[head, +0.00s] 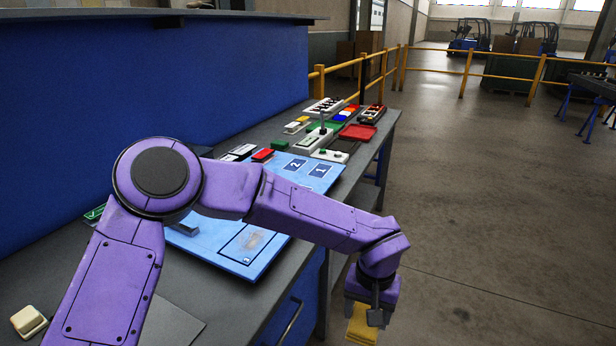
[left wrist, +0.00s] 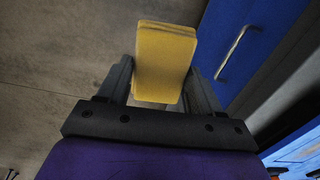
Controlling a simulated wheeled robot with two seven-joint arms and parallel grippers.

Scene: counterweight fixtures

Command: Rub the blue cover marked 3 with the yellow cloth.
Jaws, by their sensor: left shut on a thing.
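The yellow cloth (head: 361,329) is a folded pad in my left gripper (head: 370,312). The gripper hangs off the right side of the bench, over the floor, away from the blue board. In the left wrist view the cloth (left wrist: 166,60) sits between both fingers of the left gripper (left wrist: 160,85), which are shut on it. On the bench lies a light blue board (head: 210,238) with dark squares marked 1 and 2 at its far end. Its near end has an outlined blue cover (head: 241,255) with a brownish smudge; its small mark is not readable. My arm hides the board's middle. My right gripper is out of view.
A cream block (head: 28,320) is at the near left. A blue wall (head: 90,110) bounds the bench on the left. The floor right of the bench is clear.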

